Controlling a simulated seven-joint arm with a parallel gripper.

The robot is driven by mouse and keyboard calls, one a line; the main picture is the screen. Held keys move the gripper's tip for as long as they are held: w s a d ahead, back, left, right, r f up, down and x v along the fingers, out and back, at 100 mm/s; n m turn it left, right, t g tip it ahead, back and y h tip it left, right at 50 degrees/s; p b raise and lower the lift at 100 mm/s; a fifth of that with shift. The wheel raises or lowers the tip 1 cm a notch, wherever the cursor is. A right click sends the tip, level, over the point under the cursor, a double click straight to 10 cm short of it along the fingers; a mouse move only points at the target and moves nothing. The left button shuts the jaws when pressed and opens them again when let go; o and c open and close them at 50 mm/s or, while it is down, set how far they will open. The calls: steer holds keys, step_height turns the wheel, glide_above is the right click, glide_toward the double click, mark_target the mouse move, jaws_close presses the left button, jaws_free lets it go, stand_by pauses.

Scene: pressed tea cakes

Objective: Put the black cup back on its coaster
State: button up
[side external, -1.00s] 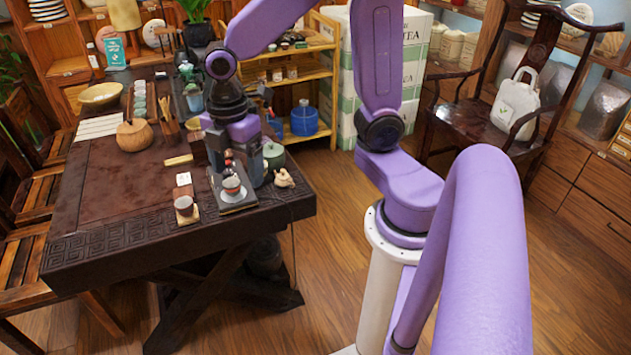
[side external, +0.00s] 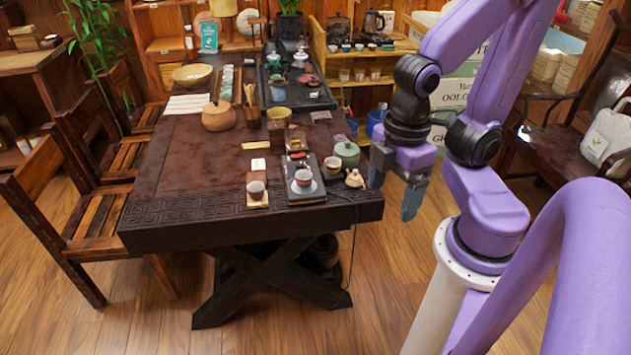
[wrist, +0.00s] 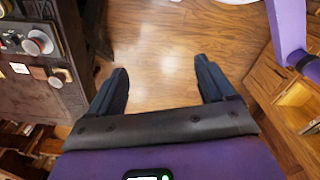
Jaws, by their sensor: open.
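No cup is clearly black at this size, so I cannot tell which is the black cup. My gripper (side external: 394,186) is open and empty, off the table's right edge. In the wrist view my gripper (wrist: 162,68) has bare floor between its fingers, and the saucer (wrist: 47,45) shows at upper left.
A green lidded pot (side external: 347,153) and a small tan figurine (side external: 355,179) stand right of the tray, near the table edge. A white card (side external: 258,164) lies behind the wooden coaster. The table's left part (side external: 185,170) is clear. Chairs (side external: 65,205) line the left side.

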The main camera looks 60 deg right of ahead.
steer(key=shift+w, duration=0.1)
steer(key=n+t+h, duration=0.5)
steer(key=n+h, duration=0.5)
steer(key=h, duration=0.2)
glide_toward(306, 172)
steer(key=x, duration=0.4)
steer(key=shift+s+f, duration=0.3)
steer(key=shift+f, duration=0.1)
steer(key=shift+w+x, duration=0.15)
steer(key=shift+x, duration=1.25)
steer(key=shift+w+x, duration=0.2)
steer(key=shift+x, duration=1.2)
steer(key=shift+a+r, duration=0.1)
steer(key=shift+r, duration=0.1)
steer(key=shift+s, duration=0.1)
steer(key=c, duration=1.1)
steer(key=shift+r, duration=0.15)
steer(key=shift+c, duration=0.2)
